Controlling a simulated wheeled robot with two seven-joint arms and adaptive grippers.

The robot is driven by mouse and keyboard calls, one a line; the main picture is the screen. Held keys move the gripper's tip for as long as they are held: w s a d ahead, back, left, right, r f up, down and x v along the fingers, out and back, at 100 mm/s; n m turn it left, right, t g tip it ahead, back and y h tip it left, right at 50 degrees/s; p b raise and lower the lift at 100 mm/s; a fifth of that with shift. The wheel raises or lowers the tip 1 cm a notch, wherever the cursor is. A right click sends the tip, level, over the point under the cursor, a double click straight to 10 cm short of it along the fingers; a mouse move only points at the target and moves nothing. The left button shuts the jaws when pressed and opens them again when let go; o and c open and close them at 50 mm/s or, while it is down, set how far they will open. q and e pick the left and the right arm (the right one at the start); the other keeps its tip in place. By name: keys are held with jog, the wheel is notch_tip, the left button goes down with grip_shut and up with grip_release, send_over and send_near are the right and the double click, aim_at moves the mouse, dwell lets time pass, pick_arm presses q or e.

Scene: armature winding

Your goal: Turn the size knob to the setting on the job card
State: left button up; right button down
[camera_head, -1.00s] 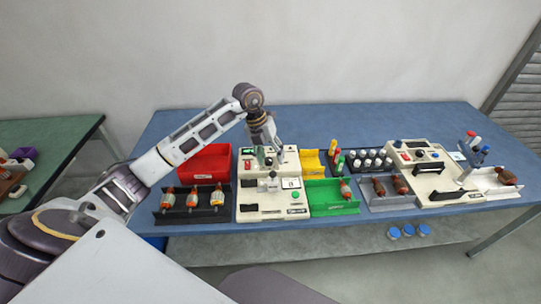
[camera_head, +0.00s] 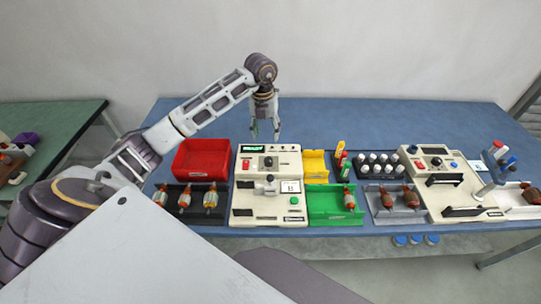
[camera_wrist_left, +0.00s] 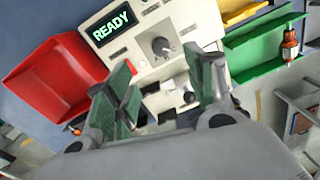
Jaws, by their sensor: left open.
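The winding machine (camera_head: 245,207) is cream coloured and stands at the middle of the blue table. Its dark round size knob (camera_head: 268,161) is on the back panel, beside a lit green display (camera_head: 252,148). In the left wrist view the display (camera_wrist_left: 111,27) reads READY and the knob (camera_wrist_left: 160,46) shows clear of the fingers; its setting is too small to read. A white card (camera_head: 290,187) sits on the machine's front part; its print is unclear. My left gripper (camera_head: 265,132) is open and empty, pointing down above the back of the machine, apart from the knob. My right gripper is not in view.
A red bin (camera_head: 203,157) and a black tray (camera_head: 177,216) of armatures stand left of the machine. A yellow bin (camera_head: 316,163) and a green tray (camera_head: 327,205) are close on its right. A second cream device (camera_head: 465,208) is further right. The table behind is clear.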

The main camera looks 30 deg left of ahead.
aim_at(268, 159)
pick_arm(q)
jog(key=f, duration=0.4)
jog(key=f+p, duration=0.1)
jog(key=f, duration=0.8)
jog(key=shift+d+f+p, duration=0.35)
jog(key=shift+f+p, duration=0.05)
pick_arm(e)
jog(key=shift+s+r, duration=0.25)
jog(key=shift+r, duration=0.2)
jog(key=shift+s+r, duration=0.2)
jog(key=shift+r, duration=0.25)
pick_arm(q)
jog(key=c, duration=1)
